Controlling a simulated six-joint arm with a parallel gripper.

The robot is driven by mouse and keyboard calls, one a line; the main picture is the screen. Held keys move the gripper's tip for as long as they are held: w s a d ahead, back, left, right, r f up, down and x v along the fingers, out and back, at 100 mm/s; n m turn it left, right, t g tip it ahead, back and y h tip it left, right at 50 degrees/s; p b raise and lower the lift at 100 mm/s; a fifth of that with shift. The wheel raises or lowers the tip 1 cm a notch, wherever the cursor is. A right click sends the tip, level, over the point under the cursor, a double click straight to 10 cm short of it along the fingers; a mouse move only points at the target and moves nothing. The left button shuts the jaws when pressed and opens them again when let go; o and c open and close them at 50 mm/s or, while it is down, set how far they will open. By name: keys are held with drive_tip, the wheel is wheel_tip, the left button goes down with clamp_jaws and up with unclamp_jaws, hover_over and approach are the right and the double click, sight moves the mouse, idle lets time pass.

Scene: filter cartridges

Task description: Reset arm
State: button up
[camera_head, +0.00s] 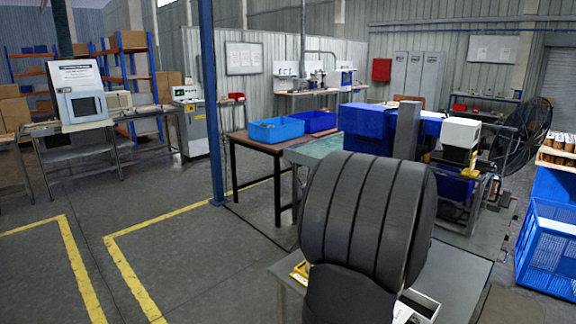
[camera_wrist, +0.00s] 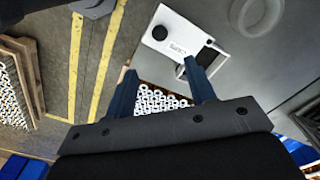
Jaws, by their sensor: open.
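My gripper (camera_wrist: 160,66) shows in the wrist view with its two blue fingers apart and nothing between the tips. A white fixture (camera_wrist: 178,43) with a round black part, a dark rectangular slot and a small label lies on the grey table top (camera_wrist: 225,75) beyond the fingers. Many white ring-ended cartridges (camera_wrist: 155,99) show in a group between and below the fingers, partly hidden by the gripper body. In the head view, a dark ribbed part of my arm fills the lower middle, and my gripper is hidden.
A wooden crate of cartridges (camera_wrist: 20,85) stands at the left of the wrist view. A clear round dish (camera_wrist: 258,15) is at its upper right. In the head view, a blue post (camera_head: 211,100), a table with blue bins (camera_head: 276,130) and a blue crate (camera_head: 548,245) stand around. Open floor lies left.

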wheel_tip(320, 180, down, 14)
drive_tip(key=shift+r, duration=0.25)
drive_tip(key=shift+d+f, duration=0.2)
drive_tip(key=shift+f, duration=0.05)
drive_tip(key=d+n, duration=0.1)
drive_tip(key=s+d+n, duration=0.1)
drive_tip(key=shift+s+d+n, duration=0.1)
drive_tip(key=shift+d+n, duration=0.1)
drive_tip(key=shift+n, duration=0.2)
drive_tip(key=shift+s+d+n, duration=0.15)
drive_tip(key=shift+d+n, duration=0.85)
drive_tip(key=shift+w+d+r+n, duration=0.1)
drive_tip(key=shift+w+d+n, duration=0.75)
drive_tip(key=shift+d+n, duration=1.1)
drive_tip(key=shift+w+d+f+n, duration=0.1)
drive_tip(key=shift+w+d+n, duration=0.8)
drive_tip(key=shift+d+n, duration=1)
drive_tip(key=shift+w+d+r+n, duration=0.1)
drive_tip(key=shift+w+d+n, duration=1)
drive_tip(key=shift+n, duration=1.45)
drive_tip(key=shift+s+d, duration=0.25)
